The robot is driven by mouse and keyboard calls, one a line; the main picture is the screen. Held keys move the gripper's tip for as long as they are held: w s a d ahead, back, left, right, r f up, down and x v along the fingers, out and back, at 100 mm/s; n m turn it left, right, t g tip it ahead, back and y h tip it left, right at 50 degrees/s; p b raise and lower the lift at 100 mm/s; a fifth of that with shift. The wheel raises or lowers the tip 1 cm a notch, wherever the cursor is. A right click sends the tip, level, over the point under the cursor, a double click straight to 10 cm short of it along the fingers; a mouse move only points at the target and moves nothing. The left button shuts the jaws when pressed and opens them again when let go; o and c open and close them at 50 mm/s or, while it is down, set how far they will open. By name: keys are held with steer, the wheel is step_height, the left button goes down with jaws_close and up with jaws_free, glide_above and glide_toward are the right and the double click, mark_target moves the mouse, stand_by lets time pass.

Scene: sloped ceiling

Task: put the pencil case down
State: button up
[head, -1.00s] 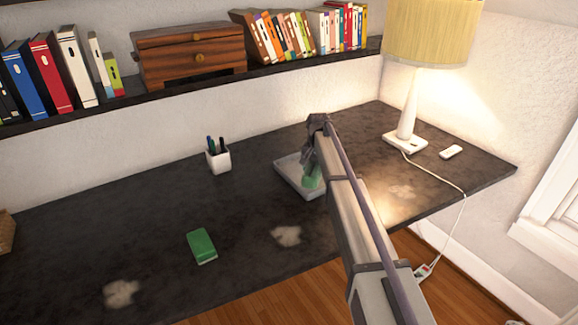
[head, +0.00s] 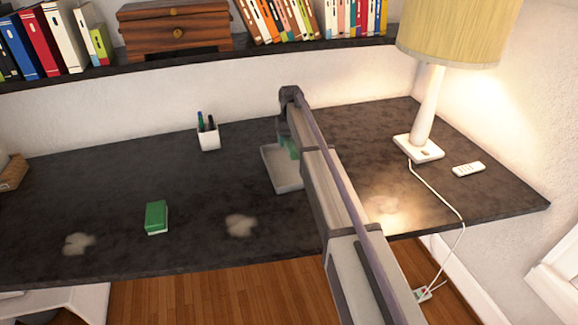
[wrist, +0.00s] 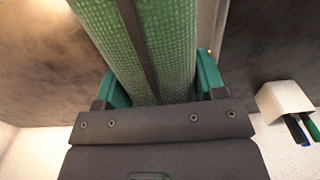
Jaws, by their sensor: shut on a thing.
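The pencil case (wrist: 172,45) is green and woven-looking, with a dark zip strip along it. It fills the upper middle of the wrist view. My gripper (wrist: 160,82) has its green fingers on either side of the case and is shut on it. In the head view my gripper (head: 288,147) is over the back part of a shallow pale tray (head: 287,185). My arm hides the tray's right side and most of the case, so I cannot tell whether the case touches the tray.
A white pen cup (head: 208,139) stands left of the tray. A green and white block (head: 156,217) lies on the dark desk (head: 110,185) further left. A lamp (head: 425,120), its cord and a white remote (head: 468,169) are on the right. A bookshelf (head: 280,48) runs above the desk.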

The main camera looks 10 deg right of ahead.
mark_target(291, 167)
steer(key=f+b, duration=0.9)
steer(key=f, duration=0.1)
steer(key=shift+d, duration=0.2)
steer(key=shift+r, duration=0.2)
steer(key=shift+f, duration=0.2)
steer(key=o, duration=1)
step_height(291, 167, up, 13)
steer(key=p, duration=1.2)
steer(key=shift+f+p, duration=0.15)
steer(key=shift+p, duration=0.25)
steer(key=s+m, duration=0.1)
steer(key=s, duration=4.2)
steer(key=shift+f+m, duration=0.15)
steer(key=shift+m, duration=0.15)
